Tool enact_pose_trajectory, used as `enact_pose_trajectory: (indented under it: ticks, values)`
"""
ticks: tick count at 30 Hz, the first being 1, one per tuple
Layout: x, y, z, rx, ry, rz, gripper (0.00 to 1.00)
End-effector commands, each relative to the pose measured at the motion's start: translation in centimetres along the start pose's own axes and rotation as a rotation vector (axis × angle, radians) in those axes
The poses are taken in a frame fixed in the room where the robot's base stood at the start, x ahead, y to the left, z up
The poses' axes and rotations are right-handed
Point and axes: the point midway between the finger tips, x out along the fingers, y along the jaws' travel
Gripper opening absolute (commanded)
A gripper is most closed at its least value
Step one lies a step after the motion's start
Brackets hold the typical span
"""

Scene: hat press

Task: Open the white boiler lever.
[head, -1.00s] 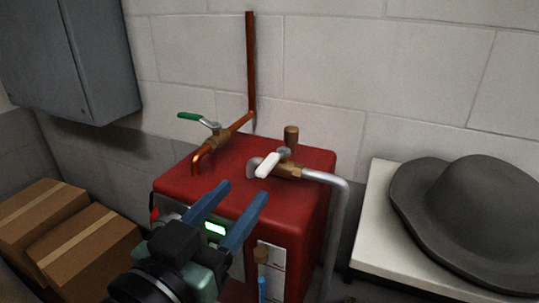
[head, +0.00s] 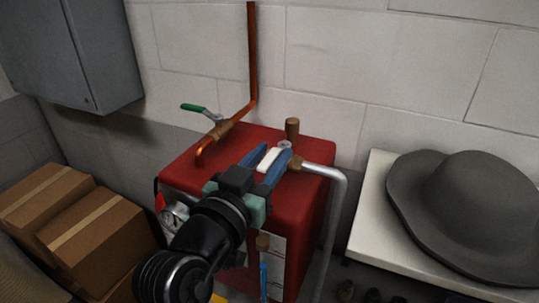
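The white lever (head: 270,158) is on the brass valve (head: 296,161) on top of the red boiler (head: 312,190), where a grey pipe (head: 330,176) leaves to the right. My gripper (head: 270,157) is at the lever, with one blue finger on each side of it. The fingers are apart. I cannot tell whether they touch the lever. The gripper body hides the lever's near end and part of the boiler's front.
A green-handled valve (head: 196,108) sits on the copper pipe (head: 253,60) to the left. A grey hat (head: 470,200) rests on a white table (head: 372,225) at right. Cardboard boxes (head: 100,240) stand at left. A grey cabinet (head: 75,50) hangs on the wall.

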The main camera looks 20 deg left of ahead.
Motion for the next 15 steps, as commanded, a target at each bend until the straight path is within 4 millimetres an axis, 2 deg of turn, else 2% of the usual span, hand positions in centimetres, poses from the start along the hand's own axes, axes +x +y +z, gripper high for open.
enact_pose_trajectory:
  ticks: [1,6,15]
  values:
    - [-0.01,0.00,-0.01,0.000,0.000,0.000,0.29]
    - [-0.02,0.00,-0.01,0.000,0.000,0.000,0.00]
    - [-0.03,0.00,-0.01,0.000,0.000,0.000,0.00]
